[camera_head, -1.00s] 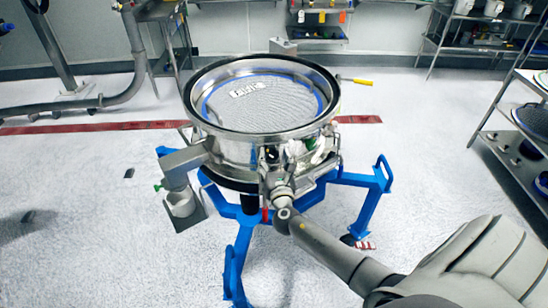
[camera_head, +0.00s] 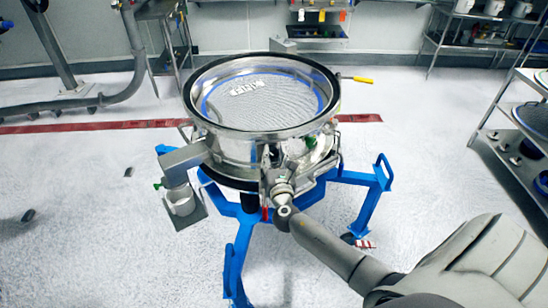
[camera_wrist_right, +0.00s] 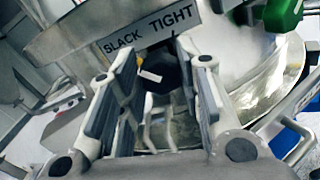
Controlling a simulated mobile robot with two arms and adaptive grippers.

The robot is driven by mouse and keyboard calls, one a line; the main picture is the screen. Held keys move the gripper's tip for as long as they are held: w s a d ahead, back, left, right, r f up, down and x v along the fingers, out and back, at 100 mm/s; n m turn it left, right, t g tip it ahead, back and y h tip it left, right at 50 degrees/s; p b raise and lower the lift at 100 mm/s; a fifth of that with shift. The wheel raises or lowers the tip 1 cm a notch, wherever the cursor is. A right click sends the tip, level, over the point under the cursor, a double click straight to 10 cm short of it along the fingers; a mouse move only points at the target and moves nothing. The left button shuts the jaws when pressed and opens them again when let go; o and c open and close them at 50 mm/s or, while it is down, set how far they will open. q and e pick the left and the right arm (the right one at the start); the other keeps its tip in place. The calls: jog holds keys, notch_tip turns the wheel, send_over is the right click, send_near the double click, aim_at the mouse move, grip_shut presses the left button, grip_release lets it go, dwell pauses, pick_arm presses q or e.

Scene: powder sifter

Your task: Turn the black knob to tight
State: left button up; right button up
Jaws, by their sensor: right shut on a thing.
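The black knob (camera_wrist_right: 168,72) shows in the right wrist view below the plate marked SLACK and TIGHT (camera_wrist_right: 152,31). A white mark on the knob points to the left, not at TIGHT. My right gripper (camera_wrist_right: 160,84) has one finger on each side of the knob and is shut on it. In the head view my right gripper (camera_head: 281,188) is at the front of the steel sifter (camera_head: 232,148). The knob is hidden there behind my gripper and wrist. My left gripper is not in view.
The sifter stands on a blue frame (camera_head: 242,258) with legs spread to the sides. A steel outlet (camera_head: 184,160) sticks out left above a small cup (camera_head: 181,202). A green knob (camera_wrist_right: 283,14) is at upper right in the wrist view. Shelves (camera_head: 520,150) stand at the right.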

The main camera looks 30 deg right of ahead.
jog(key=m+b, duration=0.3)
jog(key=shift+f+m, duration=0.25)
jog(key=shift+m, duration=0.15)
jog(key=m+b, duration=0.3)
jog(key=m, duration=0.1)
jog(key=shift+s+d+m+b, duration=0.1)
jog(key=shift+m+b, duration=0.2)
jog(key=shift+b, duration=0.05)
jog(key=m+b, duration=0.2)
jog(key=m, duration=0.2)
jog(key=shift+m+b, duration=0.3)
jog(key=shift+b, duration=0.05)
jog(key=shift+m+b, duration=0.9)
jog(key=shift+m, duration=1.3)
jog(key=o, duration=1)
